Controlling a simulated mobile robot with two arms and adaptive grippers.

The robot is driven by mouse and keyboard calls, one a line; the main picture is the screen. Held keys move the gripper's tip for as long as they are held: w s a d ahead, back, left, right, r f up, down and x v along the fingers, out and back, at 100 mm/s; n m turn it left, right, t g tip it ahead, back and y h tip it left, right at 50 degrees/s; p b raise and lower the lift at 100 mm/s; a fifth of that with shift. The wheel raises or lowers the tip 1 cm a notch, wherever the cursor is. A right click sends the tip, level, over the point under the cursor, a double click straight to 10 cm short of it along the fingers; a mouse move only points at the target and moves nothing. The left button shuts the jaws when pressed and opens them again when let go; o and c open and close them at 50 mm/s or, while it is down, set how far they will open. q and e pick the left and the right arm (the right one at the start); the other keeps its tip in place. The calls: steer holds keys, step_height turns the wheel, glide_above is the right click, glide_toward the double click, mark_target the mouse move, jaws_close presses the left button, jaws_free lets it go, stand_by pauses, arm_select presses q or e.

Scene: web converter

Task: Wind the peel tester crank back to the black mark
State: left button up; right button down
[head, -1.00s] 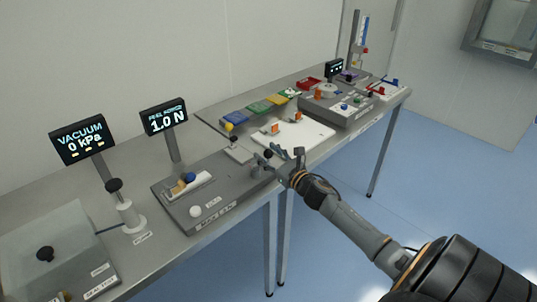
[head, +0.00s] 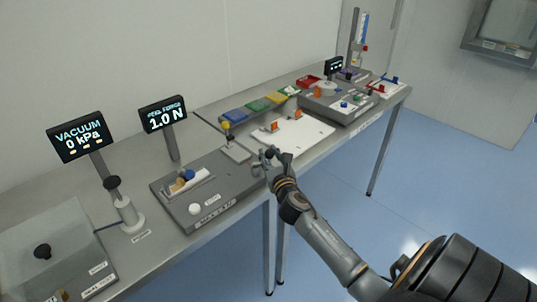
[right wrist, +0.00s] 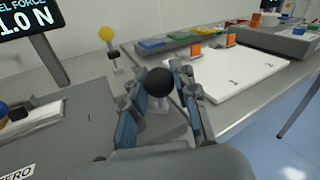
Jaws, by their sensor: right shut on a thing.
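The peel tester is a low grey box (head: 235,182) on the bench, with a peel force display (head: 164,115) reading 1.0 N. My right gripper (head: 269,160) is at the right end of the box. In the right wrist view, the crank's round black knob (right wrist: 158,82) is between the fingers of the right gripper (right wrist: 165,95), which is shut on it. A pale stem shows under the knob. The rest of the crank is hidden by the fingers, and I cannot make out the black mark. My left gripper is not in view.
A white button (head: 195,209) and a carriage with blue and tan parts (head: 188,182) are on the box. A yellow-topped post (head: 227,130) stands behind the gripper. A white board (head: 300,138) with orange clips lies to the right. The vacuum display (head: 82,136) is far left.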

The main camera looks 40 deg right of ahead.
steer(key=m+g+h, duration=0.1)
steer(key=h, duration=0.1)
steer(key=a+m+g+h, duration=0.1)
steer(key=m+h, duration=0.1)
steer(key=s+m+g+h, duration=0.1)
steer(key=g+h, duration=0.1)
steer(key=shift+a+m+b, duration=0.25)
steer(key=shift+m+b, duration=0.05)
steer(key=m+g+h, duration=0.1)
steer(key=m+g, duration=0.1)
steer(key=a+g+h, duration=0.1)
steer(key=shift+s+m+g+h, duration=0.25)
steer(key=shift+m+g+h, duration=0.05)
steer(key=shift+m, duration=0.1)
steer(key=shift+s+a+m+g+h+b, duration=0.1)
steer(key=shift+a+m+g+h+b, duration=0.3)
steer(key=shift+m+g, duration=0.7)
steer(key=shift+s+a+m+g+h+b, duration=0.15)
steer(key=shift+m+g+h+b, duration=0.35)
steer(key=shift+g, duration=1)
steer(key=shift+w+a+m+g+h+b, duration=0.1)
steer(key=shift+a+m+g+h+b, duration=0.3)
steer(key=shift+m+g, duration=0.75)
steer(key=shift+f+g, duration=0.1)
steer(key=shift+g, duration=0.15)
steer(key=c, duration=1)
jaws_free()
steer(key=shift+d, duration=0.1)
steer(key=a, duration=1.2)
steer(key=shift+s, duration=0.35)
